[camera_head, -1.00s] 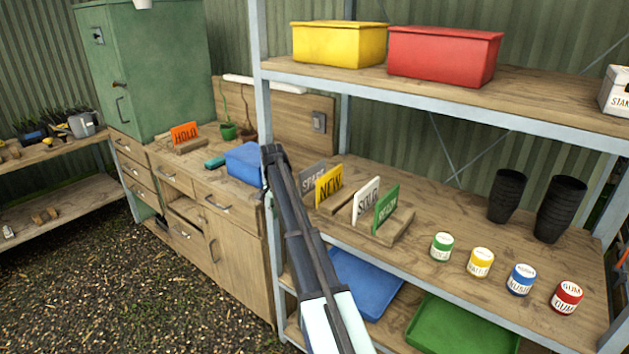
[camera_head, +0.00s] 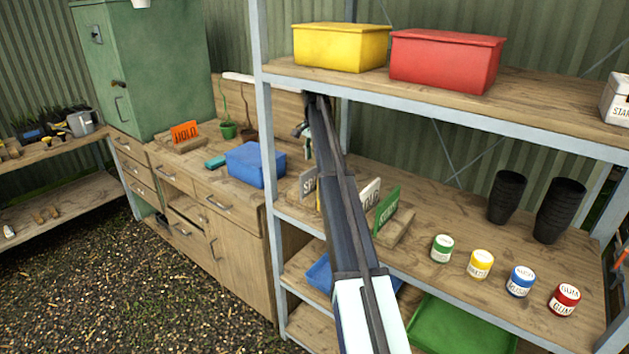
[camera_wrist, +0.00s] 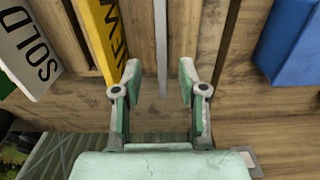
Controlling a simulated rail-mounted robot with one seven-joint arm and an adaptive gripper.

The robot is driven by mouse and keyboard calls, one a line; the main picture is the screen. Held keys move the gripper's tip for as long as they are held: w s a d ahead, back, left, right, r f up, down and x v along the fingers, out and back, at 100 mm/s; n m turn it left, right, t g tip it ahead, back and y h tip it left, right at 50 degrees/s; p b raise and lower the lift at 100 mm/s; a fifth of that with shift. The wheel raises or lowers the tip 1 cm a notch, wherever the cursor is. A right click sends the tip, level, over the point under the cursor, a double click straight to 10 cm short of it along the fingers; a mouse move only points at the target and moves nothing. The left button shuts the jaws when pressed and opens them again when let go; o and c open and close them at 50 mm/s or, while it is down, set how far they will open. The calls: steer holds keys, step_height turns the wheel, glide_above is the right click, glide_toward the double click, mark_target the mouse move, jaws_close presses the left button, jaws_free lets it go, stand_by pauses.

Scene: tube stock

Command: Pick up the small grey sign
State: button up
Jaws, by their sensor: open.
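The small grey sign (camera_head: 308,183) stands upright at the left end of the row of signs on the middle shelf. My arm partly covers it in the head view. In the wrist view the grey sign (camera_wrist: 161,50) shows edge-on as a thin strip, in line with the gap between my fingers. My gripper (camera_wrist: 159,76) is open, with one finger to each side of that strip and nothing clamped. In the head view it is above the signs, partly hidden by my arm. How far above the sign the fingertips are, I cannot tell.
The yellow sign (camera_wrist: 101,40) stands close left of my left finger, with the white SOLD sign (camera_wrist: 30,52) beyond it. A green sign (camera_head: 387,208) is at the row's right. A blue box (camera_wrist: 292,45) lies to the right. The upper shelf (camera_head: 450,100) overhangs the signs.

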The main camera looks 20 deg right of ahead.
mark_target(313, 167)
steer(key=shift+a+f+p, duration=0.15)
steer(key=shift+f+p, duration=1)
steer(key=shift+f, duration=1.7)
jaws_close()
